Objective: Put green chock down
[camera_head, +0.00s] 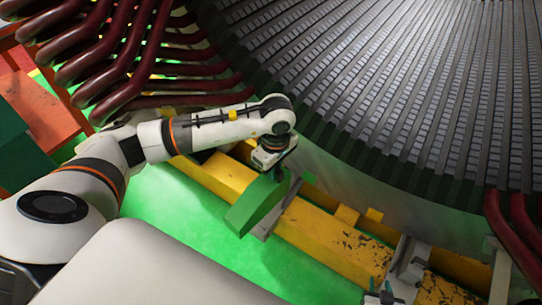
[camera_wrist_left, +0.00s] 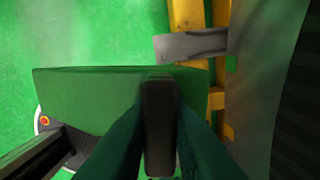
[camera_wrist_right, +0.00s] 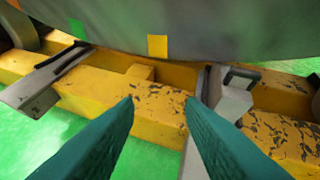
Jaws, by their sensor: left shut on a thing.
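The green chock (camera_head: 256,203) is a wedge-shaped block. My left gripper (camera_head: 276,171) is shut on it and holds it above or at the yellow beam below the stator; I cannot tell whether it touches the beam. In the left wrist view the chock (camera_wrist_left: 85,95) lies across the fingers, close to a grey metal bracket (camera_wrist_left: 190,44). My right gripper (camera_wrist_right: 158,105) is open and empty in the right wrist view, facing the yellow beam.
The large stator (camera_head: 400,90) with grey slots fills the upper right. Dark red coils (camera_head: 110,60) hang at the upper left. The worn yellow beam (camera_head: 335,235) carries grey brackets (camera_head: 408,262). A green floor (camera_head: 180,230) lies in front.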

